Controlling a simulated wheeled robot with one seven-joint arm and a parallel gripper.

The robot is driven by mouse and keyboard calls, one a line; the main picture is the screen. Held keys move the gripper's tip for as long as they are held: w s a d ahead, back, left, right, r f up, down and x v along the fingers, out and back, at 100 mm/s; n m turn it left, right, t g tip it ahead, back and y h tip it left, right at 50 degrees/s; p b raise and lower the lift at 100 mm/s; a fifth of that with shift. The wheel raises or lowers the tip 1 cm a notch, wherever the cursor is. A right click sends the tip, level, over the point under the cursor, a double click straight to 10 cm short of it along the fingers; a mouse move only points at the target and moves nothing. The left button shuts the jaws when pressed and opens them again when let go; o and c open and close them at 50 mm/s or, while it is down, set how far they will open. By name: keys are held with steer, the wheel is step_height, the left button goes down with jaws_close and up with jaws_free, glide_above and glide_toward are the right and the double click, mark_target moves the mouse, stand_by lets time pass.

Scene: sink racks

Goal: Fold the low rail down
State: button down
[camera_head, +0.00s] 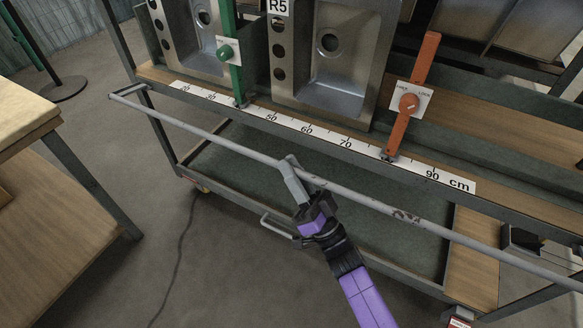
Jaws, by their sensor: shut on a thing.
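The low rail (219,141) is a long grey bar running across the front of the rack, from the upper left down to the right edge. It stands out in front of the shelf edge on an arm at its left end. My gripper (296,173) is shut on the rail near the middle of the picture, coming from below. The rail's right end runs out of view.
Steel sinks (331,60) stand on the wooden shelf behind a green post (231,52) and an orange post (411,95). A centimetre scale (325,134) lines the shelf edge.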

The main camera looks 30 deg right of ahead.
steer(key=c, duration=1.4)
jaws_free()
steer(key=shift+r, duration=0.1)
steer(key=shift+o, duration=0.2)
steer(key=shift+s, duration=0.1)
steer(key=v, duration=0.8)
steer(key=s+d+f+b, duration=0.3)
steer(key=s+f+b, duration=0.1)
steer(key=f, duration=0.2)
steer(key=shift+s+d+f+b, duration=0.3)
steer(key=shift+s+d, duration=0.05)
steer(key=shift+s, duration=0.05)
